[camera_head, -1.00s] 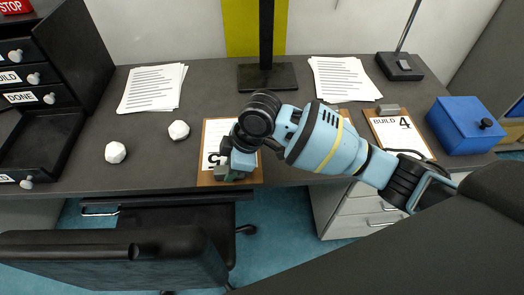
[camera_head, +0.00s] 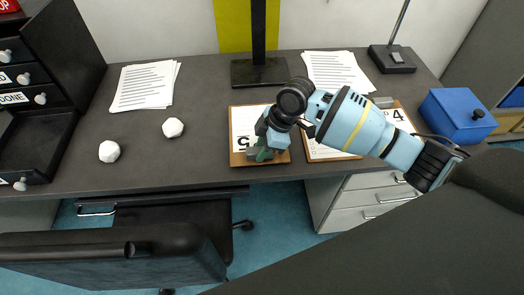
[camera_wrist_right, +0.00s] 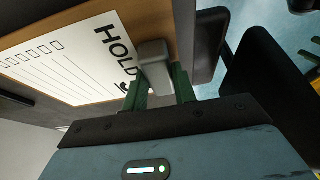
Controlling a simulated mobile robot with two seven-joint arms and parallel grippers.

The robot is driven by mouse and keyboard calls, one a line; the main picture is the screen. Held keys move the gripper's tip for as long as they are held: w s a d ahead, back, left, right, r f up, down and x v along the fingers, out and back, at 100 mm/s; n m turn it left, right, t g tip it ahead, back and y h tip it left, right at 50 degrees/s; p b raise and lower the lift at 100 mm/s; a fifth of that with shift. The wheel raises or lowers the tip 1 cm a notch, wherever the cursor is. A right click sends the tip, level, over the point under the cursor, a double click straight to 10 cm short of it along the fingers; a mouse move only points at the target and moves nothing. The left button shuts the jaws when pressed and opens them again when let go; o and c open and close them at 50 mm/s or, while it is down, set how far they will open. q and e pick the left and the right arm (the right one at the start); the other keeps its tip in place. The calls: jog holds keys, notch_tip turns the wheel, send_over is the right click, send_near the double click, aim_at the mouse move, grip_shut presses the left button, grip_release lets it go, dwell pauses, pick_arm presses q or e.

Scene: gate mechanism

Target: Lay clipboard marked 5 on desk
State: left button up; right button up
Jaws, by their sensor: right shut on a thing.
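The clipboard marked 5 (camera_head: 243,120) is a brown board with a white sheet, at the front middle of the desk (camera_head: 200,160) in the head view. My right gripper (camera_head: 265,148) is over its near edge. In the right wrist view the green fingers of my right gripper (camera_wrist_right: 161,88) are shut on the grey clip of the clipboard (camera_wrist_right: 65,65), whose sheet reads HOLD. The number there is partly hidden. I cannot tell whether the board touches the desk. My left gripper is not in view.
A blue box (camera_head: 458,116) stands at the right. Two white lumps (camera_head: 173,127) and paper stacks (camera_head: 145,86) lie left and back. A chair (camera_head: 120,250) stands in front.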

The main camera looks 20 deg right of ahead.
jog(key=shift+f, duration=0.9)
jog(key=shift+f, duration=0.15)
jog(key=o, duration=1)
jog(key=p+v, duration=0.1)
jog(key=v, duration=1.1)
jog(key=shift+a, duration=0.1)
